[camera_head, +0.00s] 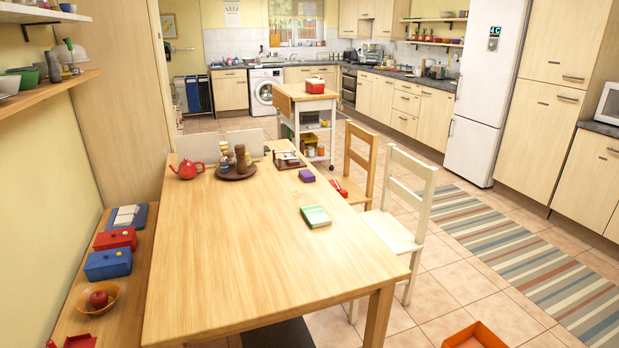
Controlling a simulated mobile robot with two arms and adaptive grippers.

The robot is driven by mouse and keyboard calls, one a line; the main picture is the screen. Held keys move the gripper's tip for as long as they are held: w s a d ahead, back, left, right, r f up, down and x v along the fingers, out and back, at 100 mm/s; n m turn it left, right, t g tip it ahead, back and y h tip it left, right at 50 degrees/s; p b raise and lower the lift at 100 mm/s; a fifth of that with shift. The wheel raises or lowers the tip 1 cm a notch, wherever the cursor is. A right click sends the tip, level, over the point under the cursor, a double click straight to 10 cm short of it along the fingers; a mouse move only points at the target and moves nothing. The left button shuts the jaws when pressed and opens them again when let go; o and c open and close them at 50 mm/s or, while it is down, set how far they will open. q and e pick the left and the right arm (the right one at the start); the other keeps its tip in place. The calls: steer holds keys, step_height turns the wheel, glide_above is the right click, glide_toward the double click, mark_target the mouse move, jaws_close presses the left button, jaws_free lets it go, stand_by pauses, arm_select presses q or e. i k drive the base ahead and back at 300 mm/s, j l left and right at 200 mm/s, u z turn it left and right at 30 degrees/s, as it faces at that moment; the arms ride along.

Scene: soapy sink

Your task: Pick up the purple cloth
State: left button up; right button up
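A small purple item (307,175) lies on the wooden dining table (230,255), near its far right edge. It looks like a compact folded block, and it is too small to tell for sure that it is cloth. I see no other purple cloth in the head view. Neither of my grippers is in view.
A green-covered book (315,216), a red teapot (187,169) and a round tray (237,173) with jars are on the table. A white chair (395,215) and a wooden chair (358,165) stand along its right side. The table's near half is clear. An orange crate (475,337) is on the floor.

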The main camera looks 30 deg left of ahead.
mark_target(307, 176)
steer(key=i+z, duration=0.3)
steer(key=i+l+z, duration=0.25)
steer(key=i+z, duration=0.75)
steer(key=i+j+z, duration=0.15)
steer(key=i+z, duration=0.35)
steer(key=i, duration=0.2)
steer(key=i+u, duration=0.35)
steer(key=i, duration=0.25)
steer(key=i+u, duration=0.3)
steer(key=i, duration=0.3)
steer(key=i+l+u, duration=0.35)
steer(key=i, duration=0.25)
steer(key=i+j+u, duration=0.15)
steer(key=i+u, duration=0.25)
steer(key=i, duration=0.25)
steer(key=i+u, duration=0.45)
steer(key=i, duration=0.25)
steer(key=i+l+u, duration=0.4)
steer(key=i, duration=0.25)
steer(key=i+j+u, duration=0.4)
steer(key=i+u, duration=0.85)
steer(key=i+l+u, duration=0.2)
steer(key=i+u, duration=0.25)
steer(key=i, duration=0.1)
